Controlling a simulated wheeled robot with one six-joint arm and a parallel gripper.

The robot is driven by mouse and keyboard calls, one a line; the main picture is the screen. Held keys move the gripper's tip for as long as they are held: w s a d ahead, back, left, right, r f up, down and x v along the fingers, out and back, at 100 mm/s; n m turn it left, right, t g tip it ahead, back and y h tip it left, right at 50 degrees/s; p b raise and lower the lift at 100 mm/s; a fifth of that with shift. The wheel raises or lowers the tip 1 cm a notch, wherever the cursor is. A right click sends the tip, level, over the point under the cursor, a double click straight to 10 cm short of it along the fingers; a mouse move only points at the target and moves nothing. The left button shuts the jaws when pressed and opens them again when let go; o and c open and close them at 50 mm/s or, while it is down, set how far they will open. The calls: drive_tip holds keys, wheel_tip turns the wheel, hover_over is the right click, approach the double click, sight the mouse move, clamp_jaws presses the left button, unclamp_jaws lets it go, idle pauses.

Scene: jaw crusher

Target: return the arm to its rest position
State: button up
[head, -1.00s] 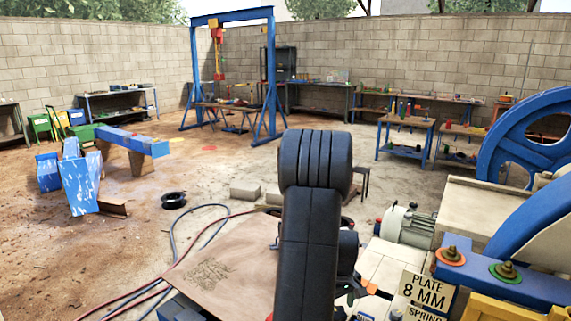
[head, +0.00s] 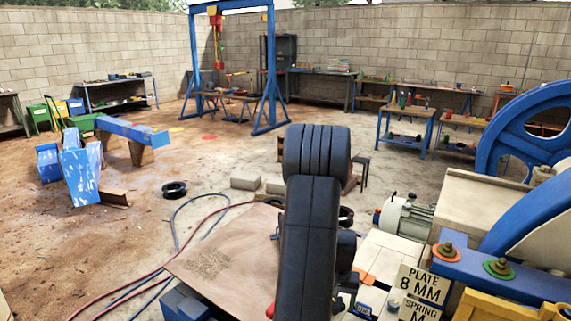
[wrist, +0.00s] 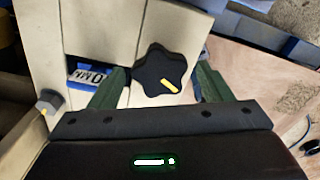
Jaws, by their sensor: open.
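My gripper (wrist: 160,92) shows in the wrist view, with two green fingers spread apart. A black star-shaped knob (wrist: 160,72) with a yellow mark shows between the fingers, on a pale panel (wrist: 100,30); I cannot tell how far off it is. Left of it is a small blue-framed display (wrist: 88,75), partly hidden by the left finger. In the head view my black arm rises in the middle of the picture, and my gripper is hidden there.
The blue-and-cream crusher (head: 470,210) with its big blue wheel (head: 520,125) stands at the right. A grey motor (head: 405,218) sits beside it. A brown sheet (head: 225,250) and hoses lie left of my arm. Open floor extends behind, toward the blue gantry (head: 268,75).

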drive_tip(key=m+p, duration=0.2)
drive_tip(key=m, duration=0.2)
drive_tip(key=shift+r+m, duration=0.1)
drive_tip(key=shift+m, duration=0.3)
drive_tip(key=m+p, duration=0.2)
drive_tip(key=m, duration=0.2)
drive_tip(key=shift+m, duration=0.4)
drive_tip(key=shift+p, duration=0.3)
